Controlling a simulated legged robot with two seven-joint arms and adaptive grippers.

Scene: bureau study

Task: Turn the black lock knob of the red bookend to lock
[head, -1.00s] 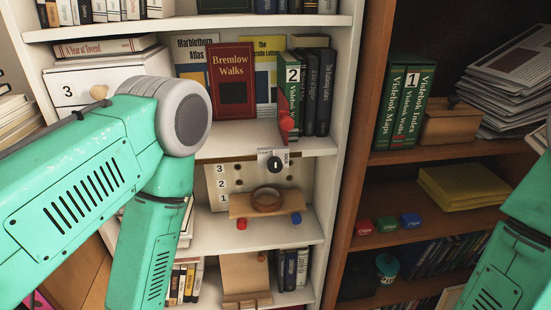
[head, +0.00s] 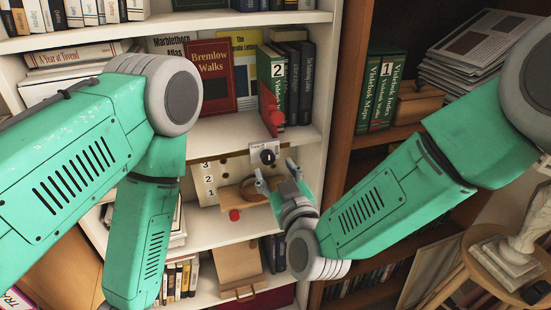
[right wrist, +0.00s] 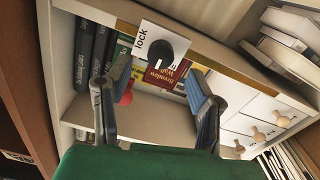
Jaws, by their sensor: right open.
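The black lock knob (head: 268,156) sits on a white plate at the shelf's front edge. In the right wrist view the knob (right wrist: 168,46) stands out from the plate (right wrist: 142,42), marked "lock" on its left; a second label is mostly hidden. The red bookend (head: 271,122) stands on the shelf above, against the green book 2; its red round part shows in the right wrist view (right wrist: 126,97). My right gripper (head: 275,177) is open and empty, just below and in front of the knob, apart from it. My left gripper is out of view; only my left arm shows.
Books fill the shelf above. A brown bookcase stands to the right, and a small statue (head: 517,240) on a stool at lower right.

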